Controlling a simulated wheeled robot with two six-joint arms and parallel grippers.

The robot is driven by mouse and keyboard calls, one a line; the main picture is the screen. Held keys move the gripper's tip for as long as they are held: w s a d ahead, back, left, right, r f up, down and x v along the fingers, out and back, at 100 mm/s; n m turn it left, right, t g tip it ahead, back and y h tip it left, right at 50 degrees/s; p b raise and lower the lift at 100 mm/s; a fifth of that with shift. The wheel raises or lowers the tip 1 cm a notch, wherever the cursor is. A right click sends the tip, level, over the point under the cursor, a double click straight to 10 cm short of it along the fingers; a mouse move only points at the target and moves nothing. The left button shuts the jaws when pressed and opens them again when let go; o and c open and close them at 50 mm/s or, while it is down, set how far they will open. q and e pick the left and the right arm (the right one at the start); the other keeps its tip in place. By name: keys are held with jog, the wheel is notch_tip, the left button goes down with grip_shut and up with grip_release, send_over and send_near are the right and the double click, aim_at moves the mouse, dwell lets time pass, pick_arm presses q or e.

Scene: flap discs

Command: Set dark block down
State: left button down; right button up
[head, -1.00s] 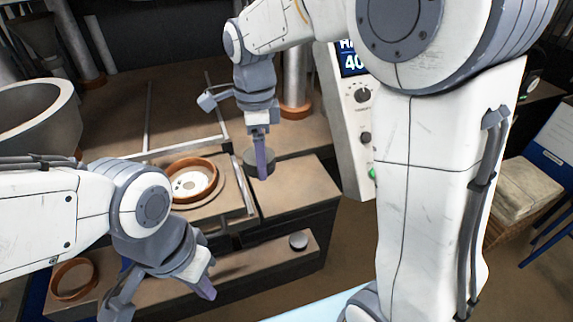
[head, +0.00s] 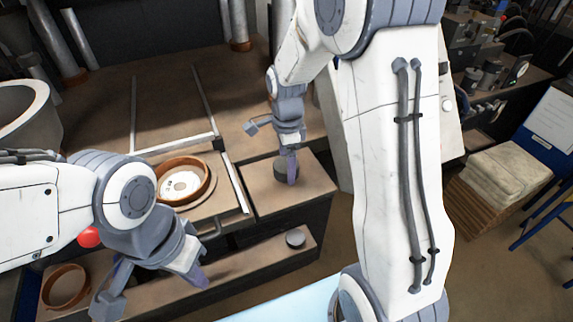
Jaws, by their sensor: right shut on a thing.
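The dark block (head: 279,173), a short dark grey round piece, is held by my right gripper (head: 291,172). It is over the brown top of the right-hand bench section (head: 313,184). I cannot tell whether its underside touches that top. The gripper's fingers point down and hide part of the block. My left gripper (head: 200,278) is low at the left, in front of the bench and well apart from the block.
A brown ring with a pale disc (head: 181,184) sits on the plate left of the block. A small grey round piece (head: 295,239) and another brown ring (head: 66,287) are on the lower shelf. A white control cabinet (head: 333,120) stands right, partly behind my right arm.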

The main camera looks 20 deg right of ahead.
jog(key=shift+f, duration=0.4)
jog(key=shift+f, duration=0.15)
jog(key=o, duration=1.5)
